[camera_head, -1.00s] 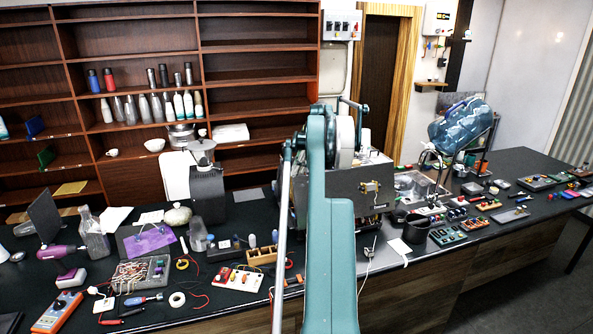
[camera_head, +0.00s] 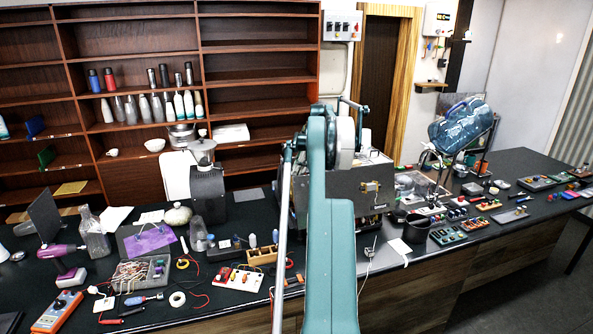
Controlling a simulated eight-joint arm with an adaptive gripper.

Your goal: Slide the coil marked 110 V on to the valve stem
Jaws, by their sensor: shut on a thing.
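My teal arm stands upright in the middle of the view and hides what is behind it. My gripper is not visible; it is hidden behind the arm or out of sight. A boxy machine with a grey metal front panel (camera_head: 343,193) stands on the bench behind the arm.
The dark bench (camera_head: 225,300) is crowded. A parts tray (camera_head: 140,275), a red-and-white switch box (camera_head: 240,279) and a wooden block (camera_head: 262,256) lie left of my arm.

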